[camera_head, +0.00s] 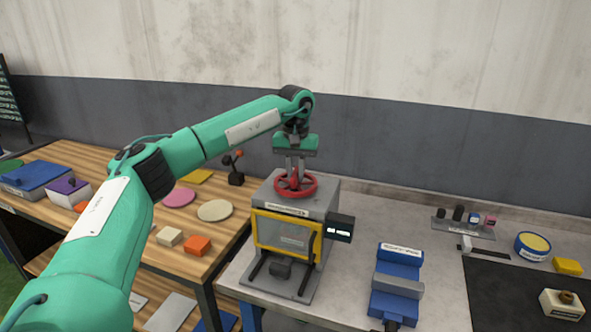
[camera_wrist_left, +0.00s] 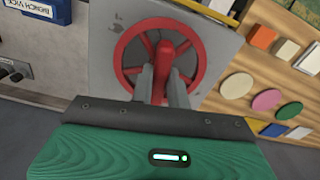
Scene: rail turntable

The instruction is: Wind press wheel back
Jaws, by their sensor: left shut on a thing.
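The press (camera_head: 318,200) is a grey box with a yellow-framed front window, standing on the grey bench. Its red spoked wheel (camera_head: 307,187) lies flat on top. My left gripper (camera_head: 294,178) points straight down at the wheel from above. In the left wrist view, the two grey fingers (camera_wrist_left: 164,88) are shut on a red upright part of the wheel (camera_wrist_left: 127,84), near its middle. My right gripper is in neither view.
A blue bench vice (camera_head: 398,285) stands right of the press. A small dark box with a display (camera_head: 340,228) sits at the press's right side. The wooden table (camera_head: 150,200) on the left holds discs and blocks. A dark mat (camera_head: 500,290) lies at right.

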